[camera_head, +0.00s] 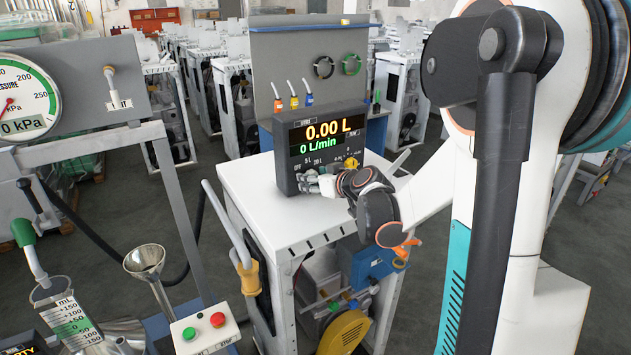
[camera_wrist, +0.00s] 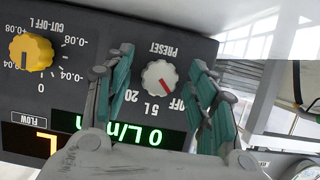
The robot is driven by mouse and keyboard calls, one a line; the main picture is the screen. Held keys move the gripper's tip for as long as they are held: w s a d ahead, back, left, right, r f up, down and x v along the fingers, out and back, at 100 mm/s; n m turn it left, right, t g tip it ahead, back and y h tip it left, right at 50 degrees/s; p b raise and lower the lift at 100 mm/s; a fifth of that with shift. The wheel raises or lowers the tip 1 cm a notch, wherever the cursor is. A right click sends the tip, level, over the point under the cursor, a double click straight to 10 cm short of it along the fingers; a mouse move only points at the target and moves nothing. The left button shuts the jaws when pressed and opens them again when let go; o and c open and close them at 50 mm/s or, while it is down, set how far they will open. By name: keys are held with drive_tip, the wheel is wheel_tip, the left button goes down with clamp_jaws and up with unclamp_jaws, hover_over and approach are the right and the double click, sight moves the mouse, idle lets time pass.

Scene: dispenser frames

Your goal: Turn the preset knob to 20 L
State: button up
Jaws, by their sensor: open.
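The preset knob (camera_wrist: 160,80) is a light round dial with a red pointer, on the dark dispenser panel (camera_head: 284,165). In the wrist view the panel appears upside down, and the red pointer angles to the lower right, toward the OFF label. The 5 L label is below the knob and the 20 label is at its lower left. My gripper (camera_wrist: 161,72) is open, with one teal-padded finger on each side of the knob and visible gaps to it. In the head view my gripper (camera_head: 318,184) is at the panel's lower front and hides the knob.
The display (camera_head: 327,134) reads 0.00 L and 0 L/min. A yellow CUT-OFF knob (camera_wrist: 32,53) is beside the preset knob. The panel stands on a white cabinet top (camera_head: 262,205). At left are a pressure gauge (camera_head: 22,98), a funnel (camera_head: 145,260) and a red-green button box (camera_head: 205,332).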

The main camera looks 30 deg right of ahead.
drive_tip(key=c, duration=1)
drive_tip(key=shift+c, duration=0.2)
drive_tip(key=shift+m+y, duration=0.3)
drive_tip(key=shift+d+f+m+y+b, duration=0.15)
drive_tip(key=shift+m+y+b, duration=0.45)
drive_tip(key=shift+m+b, duration=0.35)
drive_tip(key=m+y+b, duration=0.2)
drive_tip(key=m+b, duration=0.1)
drive_tip(key=m, duration=0.1)
drive_tip(key=shift+f+t, duration=0.1)
drive_tip(key=shift+t, duration=0.2)
drive_tip(key=m+y+b, duration=0.2)
drive_tip(key=m, duration=0.1)
drive_tip(key=shift+t+b, duration=0.3)
drive_tip(key=shift+t, duration=0.1)
drive_tip(key=shift+m+t+y+b, duration=0.55)
drive_tip(key=shift+m+b, duration=0.6)
drive_tip(key=shift+m, duration=0.7)
